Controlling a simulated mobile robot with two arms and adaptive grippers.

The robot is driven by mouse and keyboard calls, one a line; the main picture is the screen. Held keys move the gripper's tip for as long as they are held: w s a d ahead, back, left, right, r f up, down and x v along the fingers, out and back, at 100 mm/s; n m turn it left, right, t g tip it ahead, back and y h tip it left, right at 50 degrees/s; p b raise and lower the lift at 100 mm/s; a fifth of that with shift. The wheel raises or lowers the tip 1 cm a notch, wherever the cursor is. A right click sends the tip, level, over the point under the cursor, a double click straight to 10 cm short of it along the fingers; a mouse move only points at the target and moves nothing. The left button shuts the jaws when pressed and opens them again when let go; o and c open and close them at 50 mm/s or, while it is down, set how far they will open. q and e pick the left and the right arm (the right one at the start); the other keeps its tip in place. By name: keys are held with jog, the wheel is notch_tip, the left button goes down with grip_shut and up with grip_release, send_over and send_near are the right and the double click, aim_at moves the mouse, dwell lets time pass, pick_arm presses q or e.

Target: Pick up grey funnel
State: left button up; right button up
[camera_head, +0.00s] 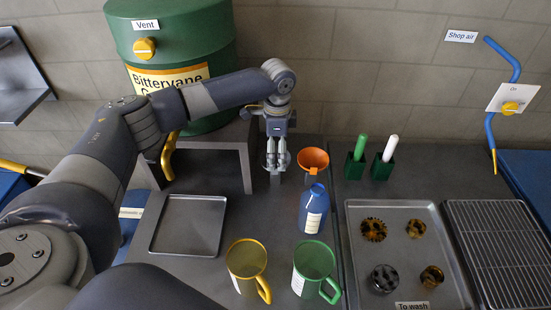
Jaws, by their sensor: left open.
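My left gripper (275,164) points down near the back of the grey bench, to the right of the green drum, with its fingers open. I cannot clearly make out a grey funnel; a small grey shape (275,179) shows just under the fingertips, but I cannot tell what it is. An orange funnel (313,159) stands just right of the gripper, apart from it. My right gripper is not in view.
A blue bottle (313,212), yellow mug (247,262) and green mug (314,262) stand in front. An empty tray (189,226) lies left. Green holders (383,167), a tray of gears (403,213) and a wire rack (497,240) are right. The green drum (180,50) stands behind.

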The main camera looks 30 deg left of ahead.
aim_at(277, 158)
pick_arm(q)
jog(key=shift+f+p, duration=0.35)
jog(key=shift+f, duration=1.2)
jog(key=c, duration=0.9)
jog(key=shift+r, duration=0.15)
jog(key=shift+c, duration=0.2)
